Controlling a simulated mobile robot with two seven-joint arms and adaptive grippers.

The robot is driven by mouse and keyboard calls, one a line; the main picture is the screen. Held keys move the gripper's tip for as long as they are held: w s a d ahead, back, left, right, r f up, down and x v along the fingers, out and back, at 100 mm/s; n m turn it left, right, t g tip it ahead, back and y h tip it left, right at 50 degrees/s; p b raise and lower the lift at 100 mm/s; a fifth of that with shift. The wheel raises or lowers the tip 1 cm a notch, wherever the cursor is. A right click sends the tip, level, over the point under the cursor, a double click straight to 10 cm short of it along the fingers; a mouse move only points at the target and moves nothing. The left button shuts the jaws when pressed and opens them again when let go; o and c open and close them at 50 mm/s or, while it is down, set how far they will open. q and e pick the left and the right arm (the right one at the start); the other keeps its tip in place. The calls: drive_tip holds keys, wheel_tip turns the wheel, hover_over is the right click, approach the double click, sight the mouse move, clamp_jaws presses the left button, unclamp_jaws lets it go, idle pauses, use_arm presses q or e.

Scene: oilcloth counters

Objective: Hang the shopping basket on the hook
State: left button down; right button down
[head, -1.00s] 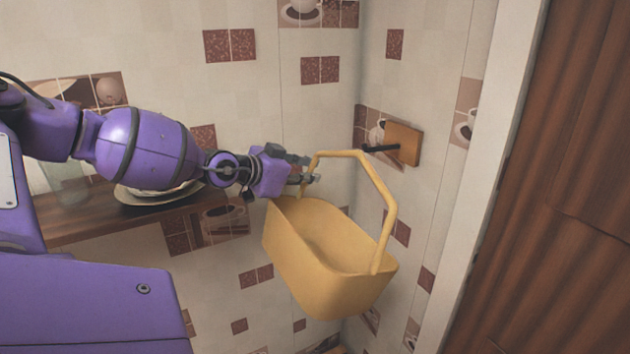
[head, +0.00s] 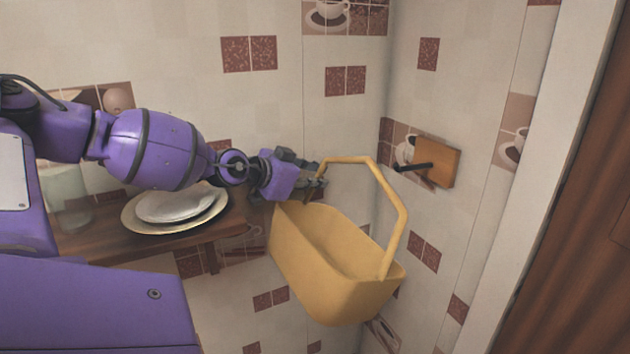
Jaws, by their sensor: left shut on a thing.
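The yellow shopping basket (head: 325,268) hangs in the air in front of the tiled corner, with its handle (head: 396,205) arched above it. My left gripper (head: 318,186) is shut on the basket at the left side of its handle. The black hook (head: 414,167) sticks out to the left from a wooden plate (head: 437,163) on the right wall. The hook shows to the right of the top of the handle and apart from it in the picture. My right gripper is not in view.
A wooden shelf (head: 108,245) on the left wall holds stacked plates (head: 178,208) and a glass jar (head: 70,195), below and behind my left arm. A pale door frame (head: 535,170) and a brown door (head: 590,240) stand at the right.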

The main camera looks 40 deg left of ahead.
use_arm(q)
drive_tip(key=shift+w+d+r+p, duration=0.25)
drive_tip(key=shift+w+r+p, duration=0.1)
drive_tip(key=shift+w+p, duration=0.1)
drive_tip(key=shift+w+d+p, duration=0.2)
drive_tip(key=shift+w+p, duration=0.2)
drive_tip(key=w+d+f, duration=0.2)
drive_tip(key=w+d, duration=0.1)
drive_tip(key=w, duration=0.5)
drive_tip(key=shift+f+p, duration=0.35)
drive_tip(key=shift+p, duration=0.05)
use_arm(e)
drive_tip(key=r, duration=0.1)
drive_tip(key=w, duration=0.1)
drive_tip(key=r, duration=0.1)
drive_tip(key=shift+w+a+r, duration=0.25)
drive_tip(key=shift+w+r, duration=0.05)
use_arm(q)
drive_tip(key=shift+d+f, duration=0.1)
drive_tip(key=shift+d, duration=0.05)
